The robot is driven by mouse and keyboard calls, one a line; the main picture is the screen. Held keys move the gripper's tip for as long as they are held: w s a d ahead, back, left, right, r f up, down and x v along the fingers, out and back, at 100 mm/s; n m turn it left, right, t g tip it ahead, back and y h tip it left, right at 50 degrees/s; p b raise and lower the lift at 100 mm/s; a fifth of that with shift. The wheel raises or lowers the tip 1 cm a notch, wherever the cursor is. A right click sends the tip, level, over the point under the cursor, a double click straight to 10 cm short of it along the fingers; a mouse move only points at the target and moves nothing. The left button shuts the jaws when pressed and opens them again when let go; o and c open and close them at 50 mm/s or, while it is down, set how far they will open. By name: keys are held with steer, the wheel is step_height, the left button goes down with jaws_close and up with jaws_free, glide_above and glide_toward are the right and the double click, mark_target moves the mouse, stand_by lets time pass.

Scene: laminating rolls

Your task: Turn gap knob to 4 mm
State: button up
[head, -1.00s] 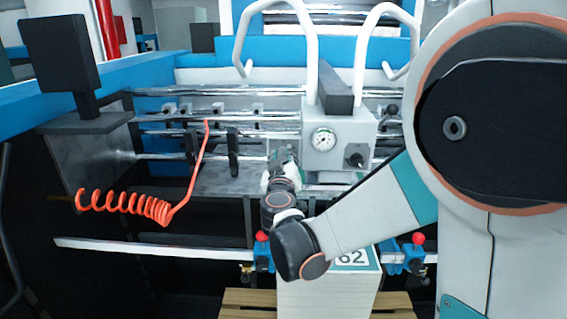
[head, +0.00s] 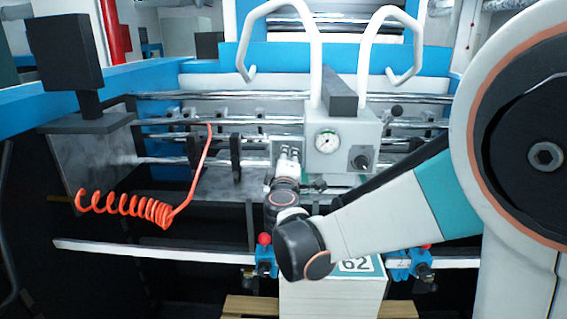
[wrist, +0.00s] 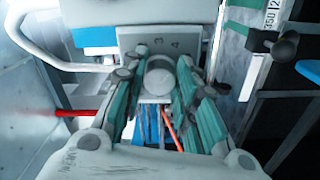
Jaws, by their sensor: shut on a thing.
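The gap knob (wrist: 158,78) is a grey round knob in the wrist view, in front of a plate (wrist: 165,40) with the marks 3 and 4 showing above it. My gripper (wrist: 160,66) has its teal fingers on both sides of the knob and is shut on it. I cannot make out a pointer, so the setting cannot be read. In the head view my gripper (head: 288,158) is at a small grey panel left of the gauge box (head: 341,140); the knob is hidden there by the fingers.
Chrome rollers (head: 200,95) run behind. An orange coiled hose (head: 125,206) hangs at left. A white stack marked 62 (head: 335,295) stands below my arm.

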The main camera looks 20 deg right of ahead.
steer(key=shift+n, duration=1.2)
steer(key=shift+s, duration=0.1)
steer(key=o, duration=1.1)
steer(key=shift+c, duration=0.2)
steer(key=v, duration=1.2)
